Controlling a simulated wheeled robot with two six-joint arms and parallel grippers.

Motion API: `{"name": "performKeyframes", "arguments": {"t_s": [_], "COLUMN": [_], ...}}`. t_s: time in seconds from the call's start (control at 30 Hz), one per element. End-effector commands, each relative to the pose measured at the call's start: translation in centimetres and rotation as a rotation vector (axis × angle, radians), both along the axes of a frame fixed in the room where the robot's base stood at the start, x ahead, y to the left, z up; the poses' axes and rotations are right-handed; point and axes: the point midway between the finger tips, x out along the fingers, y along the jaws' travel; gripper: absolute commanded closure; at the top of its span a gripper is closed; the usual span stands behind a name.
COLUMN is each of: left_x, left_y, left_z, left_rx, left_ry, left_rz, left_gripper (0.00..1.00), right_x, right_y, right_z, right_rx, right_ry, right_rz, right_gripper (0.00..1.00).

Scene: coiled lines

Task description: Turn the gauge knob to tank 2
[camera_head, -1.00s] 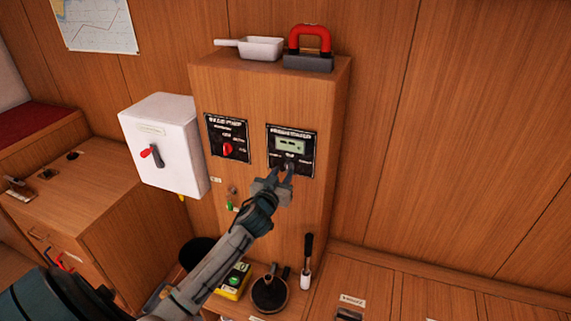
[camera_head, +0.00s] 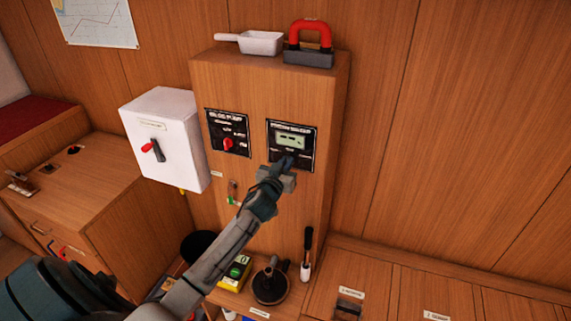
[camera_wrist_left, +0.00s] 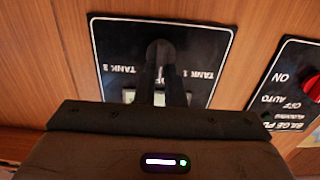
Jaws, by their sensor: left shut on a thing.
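The gauge panel (camera_head: 310,128) is a black plate with a pale display (camera_head: 291,140), mounted high on the wooden cabinet. My left gripper (camera_head: 283,164) is shut on the dark gauge knob (camera_wrist_left: 160,46) below the display. In the left wrist view the panel (camera_wrist_left: 108,38) appears upside down. There, the TANK 2 label (camera_wrist_left: 118,70) is left of the knob and the TANK 1 label (camera_wrist_left: 200,74) is right of it. The fingers cover much of the knob, and I cannot tell where it points. My right gripper is not in view.
A bilge pump panel (camera_head: 213,124) with a red knob (camera_head: 228,144) is left of the gauge. A white box (camera_head: 150,115) with a red-and-black switch juts out further left. A white scoop (camera_head: 262,43) and a red-handled object (camera_head: 309,45) lie on the cabinet top.

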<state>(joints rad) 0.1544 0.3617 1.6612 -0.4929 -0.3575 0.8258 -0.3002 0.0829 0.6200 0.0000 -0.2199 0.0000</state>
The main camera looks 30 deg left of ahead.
Motion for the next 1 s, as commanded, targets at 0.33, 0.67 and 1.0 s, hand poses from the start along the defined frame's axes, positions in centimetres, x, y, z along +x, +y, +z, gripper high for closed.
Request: {"name": "performKeyframes", "arguments": {"t_s": [0.33,0.67,1.0], "left_x": [0.04,0.12,0.19], "left_y": [-0.2,-0.56,-0.89], "left_z": [-0.01,-0.09,-0.31], "left_rx": [0.119,0.382,0.63], "left_ry": [0.028,0.093,0.152], "left_rz": [0.0,0.0,-0.001], "left_gripper": [1.0,1.0,1.0], "right_x": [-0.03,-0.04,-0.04], "right_y": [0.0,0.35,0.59], "right_z": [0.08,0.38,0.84], "right_rx": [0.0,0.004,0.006], "right_ry": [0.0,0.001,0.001], "right_rz": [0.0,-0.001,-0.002], "right_gripper": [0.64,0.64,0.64]}}
